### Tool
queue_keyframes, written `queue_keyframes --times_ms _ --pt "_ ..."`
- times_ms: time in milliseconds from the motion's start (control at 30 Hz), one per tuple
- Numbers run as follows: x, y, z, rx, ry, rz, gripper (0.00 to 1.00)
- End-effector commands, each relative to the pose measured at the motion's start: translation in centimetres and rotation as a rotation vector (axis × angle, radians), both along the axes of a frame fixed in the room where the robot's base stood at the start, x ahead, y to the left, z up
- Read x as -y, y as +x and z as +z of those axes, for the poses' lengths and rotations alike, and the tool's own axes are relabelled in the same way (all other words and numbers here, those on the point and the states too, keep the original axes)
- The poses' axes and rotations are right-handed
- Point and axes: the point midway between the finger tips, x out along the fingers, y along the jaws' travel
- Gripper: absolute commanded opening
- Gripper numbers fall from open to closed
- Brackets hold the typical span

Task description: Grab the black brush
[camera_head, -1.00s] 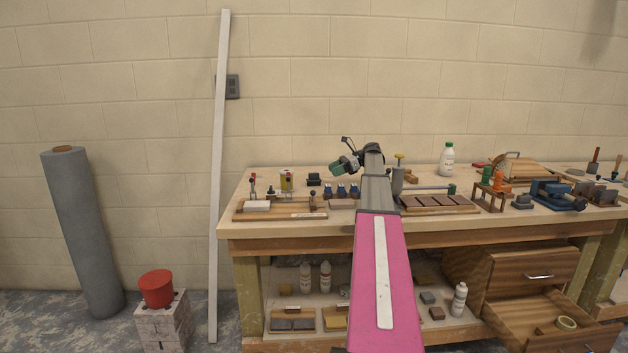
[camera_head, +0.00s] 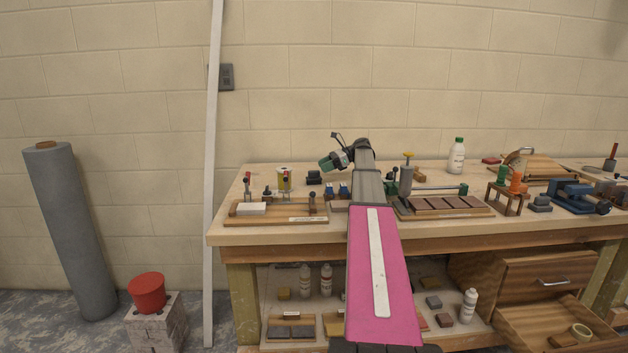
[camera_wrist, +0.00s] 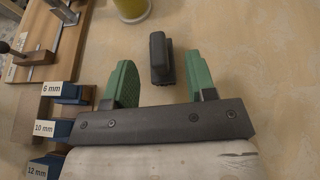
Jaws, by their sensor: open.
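A small black block-shaped object, which looks like the black brush (camera_wrist: 159,58), lies on the wooden bench top in the wrist view. It also shows in the head view as a dark block (camera_head: 314,178) behind the wooden board with clamps. My gripper (camera_wrist: 161,72) is open, with its green fingers apart and empty. In the wrist view the brush appears between the two fingertips, touching neither, and reaches beyond them. In the head view my gripper (camera_head: 335,160) is to the right of and above the brush. I cannot tell the exact height gap.
Blue blocks with millimetre labels (camera_wrist: 53,130) lie left of my gripper. A yellow container (camera_wrist: 131,8) stands beyond the brush. A clamp board (camera_head: 270,222) is at the bench's left end. Bare bench top lies right of the brush in the wrist view.

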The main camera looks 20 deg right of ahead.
Motion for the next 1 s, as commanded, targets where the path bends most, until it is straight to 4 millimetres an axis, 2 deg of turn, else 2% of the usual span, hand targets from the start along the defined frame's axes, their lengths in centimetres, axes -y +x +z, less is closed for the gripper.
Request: queue_keyframes --times_ms 167,500,767,900,933,1000 --pt "-1.0 0.1 -0.4 0.000 0.000 0.001 0.51" --pt "-4.9 0.5 -2.1 0.000 0.000 0.002 0.51" --pt "-5.1 0.6 -2.3 0.000 0.000 0.000 0.51" --pt "-5.1 0.6 -2.3 0.000 0.000 0.000 0.06" --pt "-5.1 0.6 -2.3 0.000 0.000 0.000 0.00" --pt "-5.1 0.6 -2.3 0.000 0.000 0.000 0.00"
